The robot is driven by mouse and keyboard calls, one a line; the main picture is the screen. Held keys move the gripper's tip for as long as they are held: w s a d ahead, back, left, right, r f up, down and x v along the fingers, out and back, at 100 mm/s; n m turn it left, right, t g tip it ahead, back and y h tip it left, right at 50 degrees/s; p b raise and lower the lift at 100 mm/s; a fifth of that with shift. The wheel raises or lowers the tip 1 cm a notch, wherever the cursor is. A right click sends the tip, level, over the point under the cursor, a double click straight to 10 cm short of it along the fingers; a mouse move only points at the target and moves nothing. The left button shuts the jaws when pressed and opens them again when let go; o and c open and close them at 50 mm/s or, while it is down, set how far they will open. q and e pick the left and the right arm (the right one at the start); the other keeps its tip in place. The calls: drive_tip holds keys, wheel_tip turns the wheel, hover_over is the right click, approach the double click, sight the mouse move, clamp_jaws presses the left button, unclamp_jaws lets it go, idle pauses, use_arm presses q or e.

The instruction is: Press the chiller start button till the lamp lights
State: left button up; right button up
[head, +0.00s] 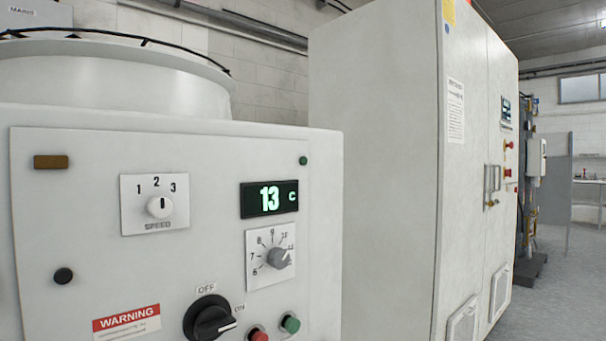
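The chiller's light grey front panel (90,235) fills the left of the head view. A green push button (290,324) is low on its right side, beside a red push button (258,335) that is partly cut off by the bottom edge. I see no label on either. A small round dark green lamp (303,160) at the upper right looks unlit. A brown-amber rectangular piece (51,162) at the upper left does not glow. The display (269,198) reads 13 C in lit digits. Neither of my grippers is in view.
A black OFF/ON rotary switch (208,320) points toward ON, left of the red button. A speed knob (159,207) and a numbered dial (279,258) sit above. A tall grey cabinet (385,170) stands close on the right. Open floor (560,290) lies farther right.

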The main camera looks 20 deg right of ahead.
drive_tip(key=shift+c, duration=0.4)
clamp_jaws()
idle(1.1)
